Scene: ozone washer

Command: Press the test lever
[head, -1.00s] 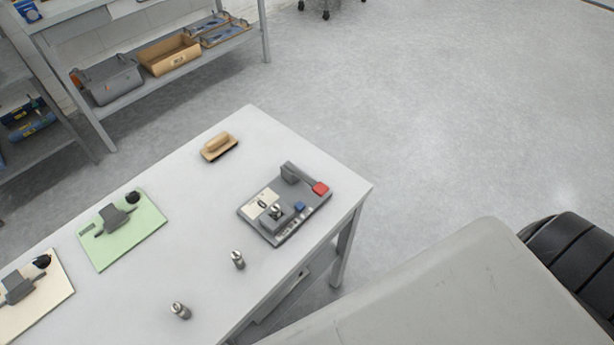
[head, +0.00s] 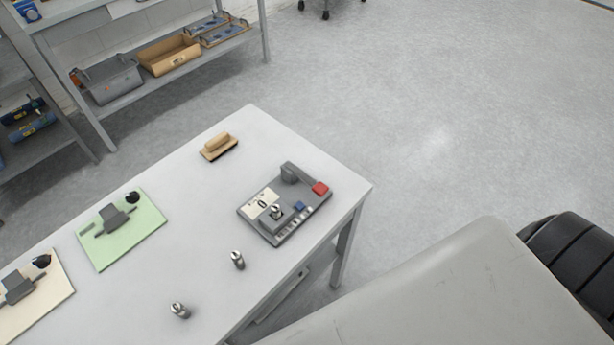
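A grey test device (head: 284,207) sits near the right corner of the white table (head: 190,215). It has a grey lever-like upright part (head: 289,172) at its back, a red block (head: 320,188) at its right end and a small blue part (head: 299,206). A small silver metal piece (head: 275,211) stands on it beside a cream label marked 0. I cannot tell for sure which part is the test lever. Neither of my grippers shows in the head view.
Two silver cylindrical pieces (head: 237,260) (head: 180,310) stand near the table's front edge. A wooden-handled block (head: 219,147) lies at the back. Green (head: 145,228) and cream (head: 47,305) boards with grey fixtures lie left. Shelves with bins (head: 170,55) stand behind.

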